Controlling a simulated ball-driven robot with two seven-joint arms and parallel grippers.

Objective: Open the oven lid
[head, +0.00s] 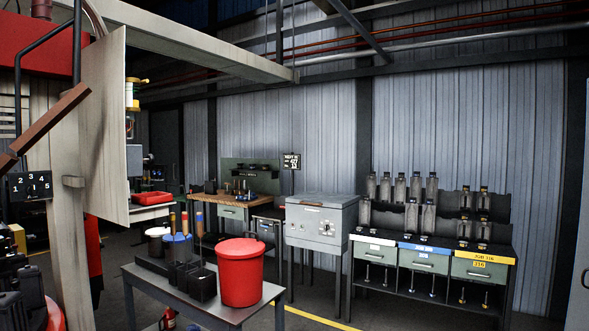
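A grey box oven (318,228) stands on legs in the middle of the head view, against the back wall side of the room. Its flat lid (323,199) lies down on top and looks closed. The front has a dial and small controls. Neither of my grippers shows in the head view, so I cannot see their state or where they are relative to the lid.
A grey table (205,307) in front holds a red bucket (240,272) and a dark tool holder. A wooden workbench (232,202) stands behind. A pillar (62,220) blocks the left.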

